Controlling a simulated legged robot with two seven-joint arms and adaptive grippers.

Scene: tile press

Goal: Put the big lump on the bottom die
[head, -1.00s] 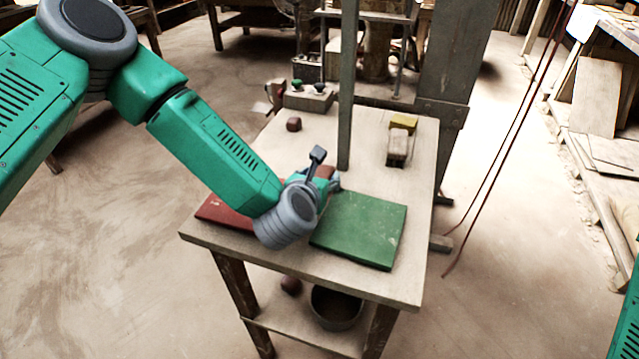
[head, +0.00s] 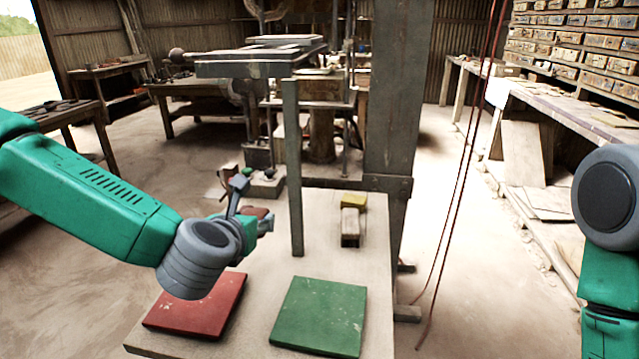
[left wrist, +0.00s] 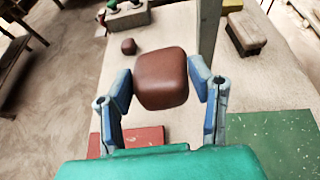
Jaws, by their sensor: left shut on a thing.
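The big lump (left wrist: 161,78), a brown rounded block, is held between the two fingers of my left gripper (left wrist: 164,88) in the left wrist view. In the head view, the lump (head: 256,212) shows partly behind my left gripper (head: 250,222), above the table. The press has a dark flat plate assembly (head: 258,62) at the top of a grey post (head: 294,170); I cannot tell which part is the bottom die. My right arm shows at the right edge, but its gripper is out of view.
A red mat (head: 198,306) and a green mat (head: 320,315) lie on the table. A small brown lump (left wrist: 128,46) sits farther back. A button box (head: 267,184), a yellow block (head: 353,201) and a brush-like block (head: 350,228) stand behind. The upright post rises from the table.

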